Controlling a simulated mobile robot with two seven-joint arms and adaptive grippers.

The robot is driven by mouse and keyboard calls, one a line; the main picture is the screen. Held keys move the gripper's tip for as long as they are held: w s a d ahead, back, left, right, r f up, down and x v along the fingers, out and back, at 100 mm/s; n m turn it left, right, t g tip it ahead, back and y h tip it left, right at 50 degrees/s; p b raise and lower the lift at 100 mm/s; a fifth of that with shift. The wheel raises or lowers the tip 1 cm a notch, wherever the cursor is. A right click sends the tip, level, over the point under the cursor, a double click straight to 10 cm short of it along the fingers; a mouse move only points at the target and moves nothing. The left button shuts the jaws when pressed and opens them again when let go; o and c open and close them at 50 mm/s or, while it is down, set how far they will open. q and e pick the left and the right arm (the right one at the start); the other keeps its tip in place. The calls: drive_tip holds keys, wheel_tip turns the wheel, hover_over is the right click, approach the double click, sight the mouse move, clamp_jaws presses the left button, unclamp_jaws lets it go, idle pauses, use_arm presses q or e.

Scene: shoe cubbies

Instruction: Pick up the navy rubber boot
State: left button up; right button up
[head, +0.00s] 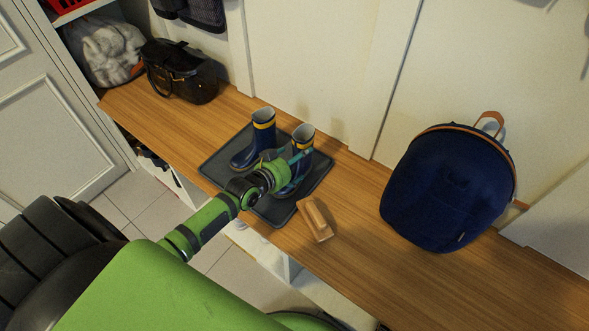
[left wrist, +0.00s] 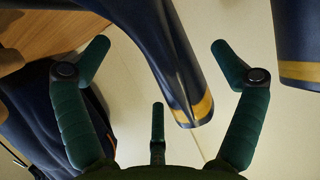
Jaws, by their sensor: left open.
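Two navy rubber boots with yellow bands near their tops stand upright on a dark tray (head: 213,167). The right boot (head: 302,143) is at my left gripper (head: 291,158), which partly hides its shaft. The left boot (head: 263,133) stands just beside it, apart from the fingers. In the left wrist view, my left gripper (left wrist: 160,45) is open, with its green fingers on either side of one boot (left wrist: 172,50). The other boot (left wrist: 297,40) is at the upper right, outside the fingers. My right gripper is not in view.
A wooden brush-like block (head: 315,220) lies on the bench (head: 345,190) by the tray's near right corner. A navy backpack (head: 450,190) stands to the right. A black handbag (head: 180,72) sits at the far left. White wall panels rise close behind the boots.

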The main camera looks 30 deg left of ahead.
use_arm(q)
drive_tip(key=b+x, duration=0.1)
drive_tip(key=x, duration=0.2)
drive_tip(key=shift+w+d+f, duration=0.1)
drive_tip(key=shift+w+f, duration=0.05)
drive_tip(key=shift+w, duration=0.1)
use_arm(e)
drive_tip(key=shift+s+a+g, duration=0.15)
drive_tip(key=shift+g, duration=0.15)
use_arm(q)
drive_tip(key=shift+c, duration=0.4)
drive_tip(key=c, duration=1.4)
drive_tip(key=shift+r, duration=0.2)
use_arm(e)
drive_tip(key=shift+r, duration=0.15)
